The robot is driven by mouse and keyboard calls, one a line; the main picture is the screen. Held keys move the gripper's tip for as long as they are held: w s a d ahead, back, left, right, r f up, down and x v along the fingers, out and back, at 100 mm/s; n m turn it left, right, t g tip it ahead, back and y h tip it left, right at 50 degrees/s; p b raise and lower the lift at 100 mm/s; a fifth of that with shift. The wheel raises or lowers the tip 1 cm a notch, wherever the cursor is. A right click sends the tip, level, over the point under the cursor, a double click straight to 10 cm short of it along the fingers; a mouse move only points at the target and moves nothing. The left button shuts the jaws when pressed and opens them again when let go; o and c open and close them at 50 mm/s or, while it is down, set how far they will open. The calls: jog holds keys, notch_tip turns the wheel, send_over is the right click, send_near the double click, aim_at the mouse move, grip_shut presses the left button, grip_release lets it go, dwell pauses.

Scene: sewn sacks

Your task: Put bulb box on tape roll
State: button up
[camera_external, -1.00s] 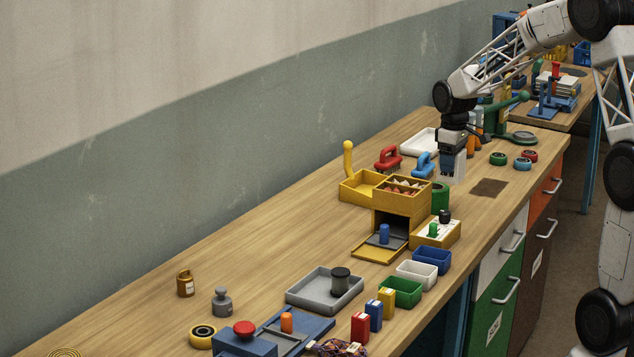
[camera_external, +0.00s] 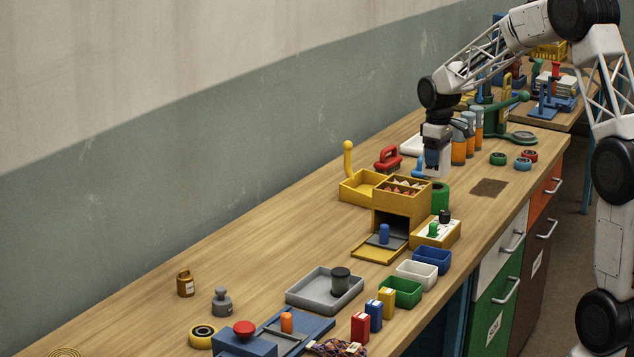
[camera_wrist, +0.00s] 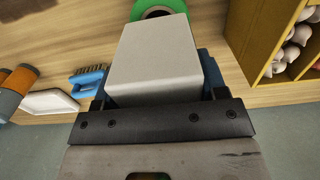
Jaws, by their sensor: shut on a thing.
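My gripper (camera_external: 434,158) is shut on a plain pale grey box, the bulb box (camera_wrist: 155,62). In the external view the box (camera_external: 440,169) hangs at the gripper's tip, above the bench behind the yellow organizer. A green roll, which looks like the tape roll (camera_external: 440,190), stands beside the organizer's right side. In the wrist view the green roll (camera_wrist: 150,8) shows at the top edge, just past the box, which hides part of it. The box appears apart from the roll.
The yellow organizer (camera_external: 400,202) holds small pale items in its top and stands close to my gripper. A red-handled brush (camera_external: 388,157) and a blue-handled brush (camera_wrist: 88,79) lie behind. Orange-and-grey bottles (camera_external: 458,150) stand close right. Bench right of the green roll is mostly clear.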

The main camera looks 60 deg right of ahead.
jog(key=shift+f, duration=1.75)
jog(key=shift+f, duration=0.15)
jog(key=o, duration=0.9)
jog(key=shift+o, duration=0.2)
notch_tip(320, 180, up, 12)
jog(key=shift+r, duration=0.15)
